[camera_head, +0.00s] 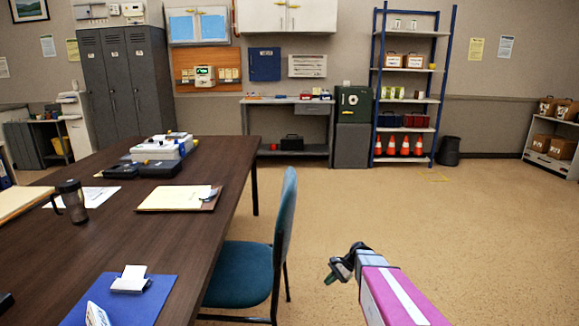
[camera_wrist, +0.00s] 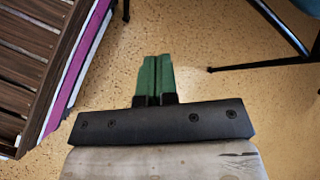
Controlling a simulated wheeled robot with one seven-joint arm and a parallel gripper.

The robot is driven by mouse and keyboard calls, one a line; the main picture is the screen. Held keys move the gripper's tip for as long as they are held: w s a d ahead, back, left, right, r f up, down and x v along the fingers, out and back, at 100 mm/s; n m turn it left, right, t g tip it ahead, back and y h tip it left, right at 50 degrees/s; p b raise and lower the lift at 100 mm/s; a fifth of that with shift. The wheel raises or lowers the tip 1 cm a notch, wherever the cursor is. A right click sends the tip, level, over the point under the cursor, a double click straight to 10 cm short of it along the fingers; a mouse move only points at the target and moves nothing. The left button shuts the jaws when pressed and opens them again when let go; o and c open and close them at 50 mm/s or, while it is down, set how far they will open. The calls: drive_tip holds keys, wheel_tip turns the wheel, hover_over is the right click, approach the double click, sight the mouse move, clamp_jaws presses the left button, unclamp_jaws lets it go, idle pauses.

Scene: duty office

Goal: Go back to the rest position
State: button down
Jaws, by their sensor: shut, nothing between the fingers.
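My gripper (camera_wrist: 154,78) has green fingers that are shut together and empty in the wrist view, with the speckled tan floor below them. In the head view my gripper (camera_head: 333,274) hangs low over the floor, to the right of the blue chair (camera_head: 246,272). It is apart from the chair and from the dark wooden table (camera_head: 110,250). My arm's pink and white link reaches in from the bottom right.
The table fills the left, with a clipboard (camera_head: 175,198), a mug (camera_head: 73,201) and a blue folder (camera_head: 145,295). Lockers (camera_head: 115,85), a green safe (camera_head: 354,104) and a blue shelf rack (camera_head: 409,101) line the back wall. The floor at right is clear.

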drive_tip(key=s+d+r+n+t+h, duration=0.2)
drive_tip(key=s+r+n+h, duration=0.7)
drive_tip(key=s, duration=0.3)
drive_tip(key=shift+d+r+n, duration=0.3)
drive_tip(key=shift+r+n, duration=0.1)
drive_tip(key=shift+s, duration=0.2)
